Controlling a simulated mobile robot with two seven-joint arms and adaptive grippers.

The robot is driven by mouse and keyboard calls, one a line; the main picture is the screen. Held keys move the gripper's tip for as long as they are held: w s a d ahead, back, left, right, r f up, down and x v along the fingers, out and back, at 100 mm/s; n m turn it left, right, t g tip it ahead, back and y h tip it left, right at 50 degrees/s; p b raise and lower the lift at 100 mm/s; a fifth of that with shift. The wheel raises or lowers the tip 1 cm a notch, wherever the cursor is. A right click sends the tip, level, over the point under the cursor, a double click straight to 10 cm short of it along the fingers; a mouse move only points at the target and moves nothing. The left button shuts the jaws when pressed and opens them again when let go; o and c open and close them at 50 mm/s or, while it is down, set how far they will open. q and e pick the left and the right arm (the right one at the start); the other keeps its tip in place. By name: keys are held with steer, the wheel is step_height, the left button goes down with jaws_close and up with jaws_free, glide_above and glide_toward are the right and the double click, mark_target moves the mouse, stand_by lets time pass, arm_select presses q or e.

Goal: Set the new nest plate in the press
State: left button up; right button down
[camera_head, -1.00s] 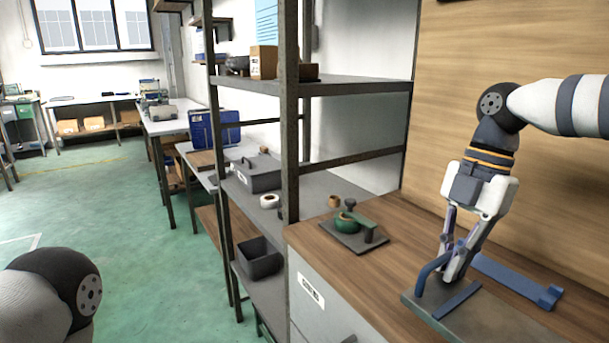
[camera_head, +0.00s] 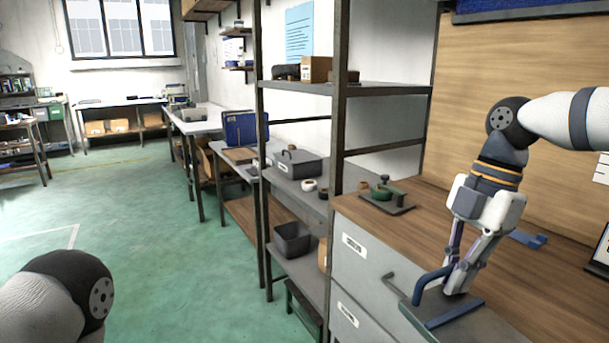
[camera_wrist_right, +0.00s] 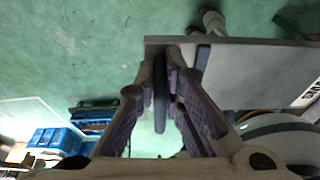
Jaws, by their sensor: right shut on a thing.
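My right gripper (camera_head: 456,288) is shut on the blue upright handle (camera_head: 429,287) of a grey plate. The grey plate (camera_head: 428,318) also carries a flat blue strip (camera_head: 455,314) and hangs at the front of the bench, partly cut off by the lower edge of the head view. In the right wrist view the handle (camera_wrist_right: 160,105) shows as a thin dark bar between the fingers. I cannot tell for sure which thing is the press. A dark fixture (camera_head: 388,205) with a green round part stands at the back of the bench. My left gripper is out of view.
The wooden bench top (camera_head: 470,225) is mostly bare, with a blue piece (camera_head: 527,240) behind my right gripper and a laptop-like dark thing (camera_head: 601,250) at the right edge. Grey drawers (camera_head: 365,265) are below. A metal shelf rack (camera_head: 337,150) stands left; green floor (camera_head: 160,220) is open.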

mark_target(429, 293)
steer(key=a+f+m, duration=0.1)
steer(key=m, duration=0.2)
steer(key=a+f+m+t, duration=0.1)
steer(key=a+f+m, duration=0.1)
steer(key=m, duration=0.2)
steer(key=a+f+m+t, duration=0.1)
steer(key=f+m, duration=0.1)
steer(key=m, duration=0.1)
steer(key=shift+s+a+f, duration=0.1)
steer(key=shift+s+a, duration=0.05)
steer(key=shift+s, duration=0.1)
steer(key=s+f+m+h, duration=0.1)
steer(key=m, duration=0.3)
steer(key=s+f+m+t, duration=0.1)
steer(key=m, duration=0.3)
steer(key=s+f+m+t+h, duration=0.1)
steer(key=f+m, duration=0.1)
steer(key=m, duration=0.2)
steer(key=shift+s+m+h, duration=0.2)
steer(key=shift+m+h, duration=0.1)
